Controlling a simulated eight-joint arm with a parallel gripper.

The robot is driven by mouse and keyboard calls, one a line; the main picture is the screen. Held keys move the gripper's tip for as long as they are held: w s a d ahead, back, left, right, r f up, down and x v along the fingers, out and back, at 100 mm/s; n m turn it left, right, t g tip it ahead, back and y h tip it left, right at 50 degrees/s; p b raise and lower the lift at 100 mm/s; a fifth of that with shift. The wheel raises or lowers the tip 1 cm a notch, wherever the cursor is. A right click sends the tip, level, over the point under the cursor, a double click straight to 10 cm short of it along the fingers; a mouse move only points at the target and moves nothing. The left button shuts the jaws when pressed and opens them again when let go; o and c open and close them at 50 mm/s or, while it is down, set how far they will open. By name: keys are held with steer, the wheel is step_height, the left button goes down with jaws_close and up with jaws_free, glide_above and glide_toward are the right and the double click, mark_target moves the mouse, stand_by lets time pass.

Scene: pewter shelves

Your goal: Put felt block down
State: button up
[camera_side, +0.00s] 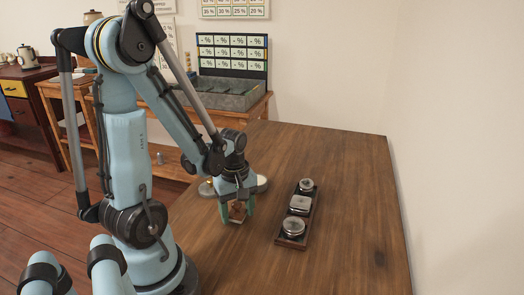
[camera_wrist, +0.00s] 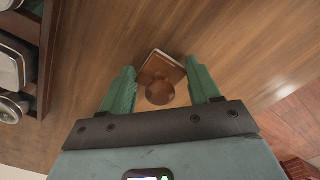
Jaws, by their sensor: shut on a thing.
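The felt block (camera_wrist: 159,66) is a small brown wooden piece with a round knob and a pale edge along one side. It is between the green fingers of my gripper (camera_wrist: 160,76), which is shut on it. In the side view, my gripper (camera_side: 237,207) points down over the near left part of the wooden table (camera_side: 345,170). The block (camera_side: 237,213) shows low between the fingertips there, close to the tabletop. I cannot tell whether it touches the table. Its underside is hidden.
A dark wooden tray (camera_side: 281,240) with 3 silver-lidded items stands right of my gripper. Its edge also shows at the left in the wrist view (camera_wrist: 46,60). A round metal object (camera_side: 262,184) is partly hidden behind my gripper. The table's right side is clear.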

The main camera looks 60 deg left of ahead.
mark_target(237, 203)
steer(key=shift+f, duration=0.2)
steer(key=o, duration=1.1)
steer(key=shift+f, duration=0.1)
steer(key=shift+d+r, duration=0.1)
steer(key=shift+r, duration=6)
steer(key=w+d+r+m+t, duration=0.1)
steer(key=w+d+m+t, duration=0.2)
steer(key=d+m, duration=0.3)
steer(key=w+d+m+t, duration=0.4)
steer(key=d+m, duration=0.3)
steer(key=m, duration=0.5)
steer(key=shift+r, duration=0.35)
